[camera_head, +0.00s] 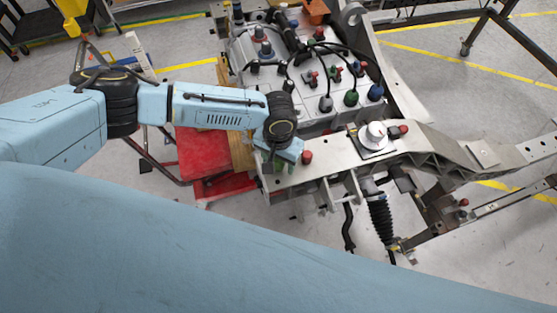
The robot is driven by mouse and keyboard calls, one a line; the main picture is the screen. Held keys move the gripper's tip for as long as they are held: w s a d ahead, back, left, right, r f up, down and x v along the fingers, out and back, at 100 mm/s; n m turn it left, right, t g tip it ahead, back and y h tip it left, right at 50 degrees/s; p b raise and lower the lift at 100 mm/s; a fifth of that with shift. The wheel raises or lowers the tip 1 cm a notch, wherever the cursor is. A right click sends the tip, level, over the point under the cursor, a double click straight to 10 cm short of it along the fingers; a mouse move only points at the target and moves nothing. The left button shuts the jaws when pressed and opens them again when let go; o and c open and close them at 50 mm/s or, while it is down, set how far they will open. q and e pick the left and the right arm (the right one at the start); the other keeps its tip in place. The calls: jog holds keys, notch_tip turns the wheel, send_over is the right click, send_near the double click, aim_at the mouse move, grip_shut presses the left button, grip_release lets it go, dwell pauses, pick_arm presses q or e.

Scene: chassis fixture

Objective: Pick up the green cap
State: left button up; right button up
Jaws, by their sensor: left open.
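A green cap (351,97) stands on the grey block of the chassis fixture, between a dark knob and a blue cap (375,92). My left gripper (283,164) points down at the near left end of the metal beam (330,163). It is open, but its fingers are small and partly hidden by my wrist. A small green patch shows beside the fingers; I cannot tell whether it is another cap. The left gripper is apart from the green cap on the block, to its lower left. My right gripper is not in view.
A red cap (307,157) sits on the beam just right of my left gripper. A white round cap (374,135) and another red cap (404,130) stand farther right. Black cables (322,60) loop over the block. A red stand (204,152) is below my forearm.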

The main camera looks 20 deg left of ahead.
pick_arm(q)
jog(key=shift+c, duration=0.4)
grip_shut()
jog(key=shift+r, duration=0.1)
notch_tip(320, 180, up, 10)
jog(key=shift+f, duration=0.1)
